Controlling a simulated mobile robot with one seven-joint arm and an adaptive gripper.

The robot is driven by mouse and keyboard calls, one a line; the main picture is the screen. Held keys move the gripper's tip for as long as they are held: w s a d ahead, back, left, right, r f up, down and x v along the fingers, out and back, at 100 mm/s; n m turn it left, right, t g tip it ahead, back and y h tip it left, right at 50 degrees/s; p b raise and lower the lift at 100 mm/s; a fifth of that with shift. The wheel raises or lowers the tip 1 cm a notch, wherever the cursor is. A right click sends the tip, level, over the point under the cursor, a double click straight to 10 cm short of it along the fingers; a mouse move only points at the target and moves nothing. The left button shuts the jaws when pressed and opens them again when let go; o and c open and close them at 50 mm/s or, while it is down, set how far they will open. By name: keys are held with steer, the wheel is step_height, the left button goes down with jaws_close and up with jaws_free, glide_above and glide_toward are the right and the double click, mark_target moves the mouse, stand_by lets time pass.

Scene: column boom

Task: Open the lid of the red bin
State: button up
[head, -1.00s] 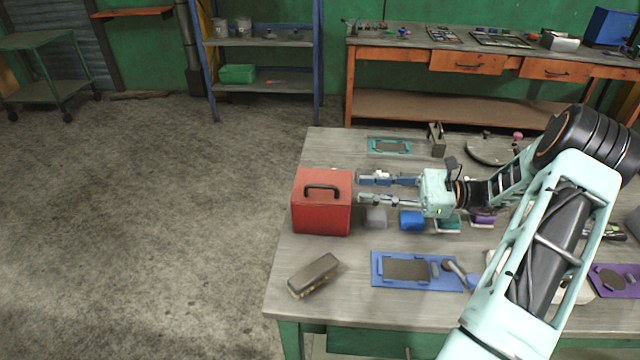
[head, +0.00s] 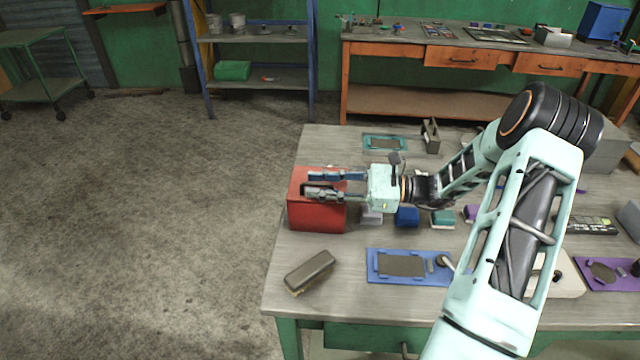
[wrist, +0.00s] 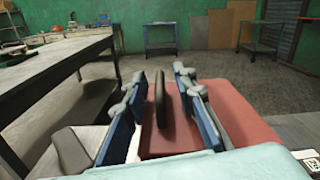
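The red bin (head: 316,217) stands on the left part of the workbench, and its flat red lid (wrist: 230,115) is down. A dark handle (wrist: 159,98) stands upright on the lid. My gripper (head: 309,184) is over the lid, pointing left, with its two fingers apart. In the wrist view my gripper (wrist: 161,76) has one blue-padded finger on each side of the handle. Gaps show between the handle and both fingers. In the head view the fingers mostly hide the handle.
The workbench (head: 345,265) also holds a dark brush-like block (head: 310,270), a blue tray (head: 402,267), a teal tray (head: 384,142), and small blocks such as a blue one (head: 406,217) right of the bin. Floor left of the bench is clear.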

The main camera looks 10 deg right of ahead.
steer(key=shift+c, duration=0.4)
jaws_close()
steer(key=shift+r, duration=0.1)
